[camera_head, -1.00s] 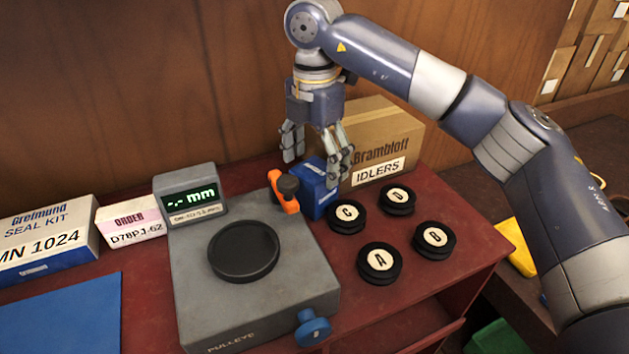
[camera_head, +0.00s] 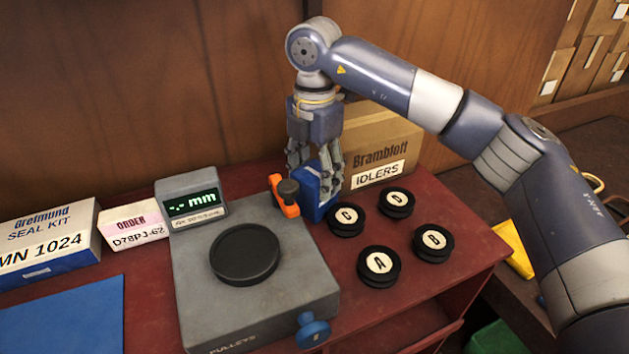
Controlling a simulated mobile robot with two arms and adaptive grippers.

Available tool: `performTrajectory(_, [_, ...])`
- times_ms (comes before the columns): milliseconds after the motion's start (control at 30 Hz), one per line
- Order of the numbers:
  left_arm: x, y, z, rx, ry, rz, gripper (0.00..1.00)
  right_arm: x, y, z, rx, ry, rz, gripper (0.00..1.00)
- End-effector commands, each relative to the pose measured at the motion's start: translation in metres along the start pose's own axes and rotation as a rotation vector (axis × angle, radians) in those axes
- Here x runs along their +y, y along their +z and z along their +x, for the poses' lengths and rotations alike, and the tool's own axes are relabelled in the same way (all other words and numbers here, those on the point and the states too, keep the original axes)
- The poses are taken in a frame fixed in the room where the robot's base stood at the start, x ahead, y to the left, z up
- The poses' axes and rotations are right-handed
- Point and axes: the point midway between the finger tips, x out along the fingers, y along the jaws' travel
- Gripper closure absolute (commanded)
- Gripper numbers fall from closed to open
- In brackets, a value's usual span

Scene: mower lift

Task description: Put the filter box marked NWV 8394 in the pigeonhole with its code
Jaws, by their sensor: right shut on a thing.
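A small blue box (camera_head: 318,203) stands on the red bench top behind the round black discs; no code on it can be read from here. My right gripper (camera_head: 316,180) points down over it, with its fingers closed on the box's sides. The box still appears to rest on the bench. Pigeonholes (camera_head: 590,50) with brown boxes and white labels show at the upper right edge; their codes are too small to read. My left gripper is not in view.
A grey gauge (camera_head: 255,285) with an orange clamp (camera_head: 284,197) stands close left of the blue box. Black discs (camera_head: 379,265) lie in front and to the right. An IDLERS carton (camera_head: 385,140) stands right behind.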

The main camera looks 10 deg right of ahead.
Motion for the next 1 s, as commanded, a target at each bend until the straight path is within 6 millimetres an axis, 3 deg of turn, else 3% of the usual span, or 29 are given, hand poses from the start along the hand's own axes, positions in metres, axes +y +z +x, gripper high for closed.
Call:
performTrajectory(267, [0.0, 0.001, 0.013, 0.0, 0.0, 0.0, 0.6, -0.003, -0.001, -0.005, -0.001, 0.002, 0.0, 0.82])
performTrajectory(567, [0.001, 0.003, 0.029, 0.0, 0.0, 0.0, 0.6, -0.003, -0.002, -0.062, -0.001, 0.005, 0.002, 0.82])
performTrajectory(900, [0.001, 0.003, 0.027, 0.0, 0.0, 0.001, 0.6, -0.003, -0.001, -0.115, -0.003, 0.004, 0.002, 0.82])
performTrajectory(1000, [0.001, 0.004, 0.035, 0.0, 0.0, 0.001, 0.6, -0.014, -0.005, -0.113, -0.003, 0.003, -0.001, 0.82])
